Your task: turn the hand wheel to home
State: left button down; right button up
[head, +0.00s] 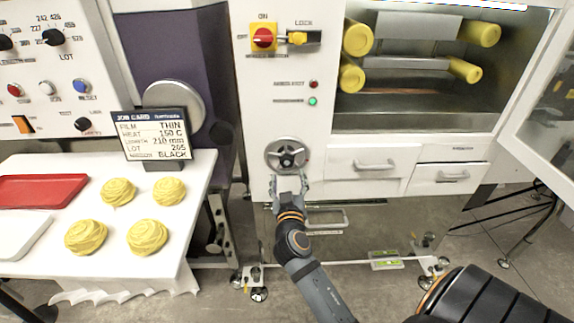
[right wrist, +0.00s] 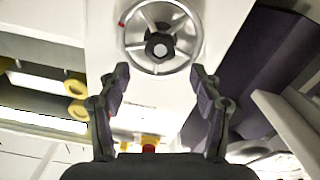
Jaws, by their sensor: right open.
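The hand wheel (head: 287,155) is a silver spoked wheel with a dark hub on the white cabinet front, below the red and yellow switch. It also shows in the right wrist view (right wrist: 160,44), with a small red mark on the left of its rim. My right gripper (head: 289,181) is just below the wheel in the head view. Its two fingers are spread and empty in the right wrist view (right wrist: 160,84), with the wheel ahead of and between the fingertips. I cannot tell whether a fingertip touches the rim. My left gripper is not in view.
A red rotary switch (head: 263,38) and two indicator lamps sit above the wheel. White drawers (head: 374,165) are to its right, below an open bay with yellow rollers. A job card (head: 154,136) and a white table (head: 190,205) with yellow dough-like pieces stand left.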

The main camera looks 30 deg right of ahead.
aim_at(287, 163)
jog(key=x, duration=0.7)
jog(key=shift+w+d+p, duration=0.1)
jog(key=shift+w+p, duration=0.1)
jog(key=shift+p, duration=0.2)
jog(key=shift+f, duration=0.1)
grip_shut()
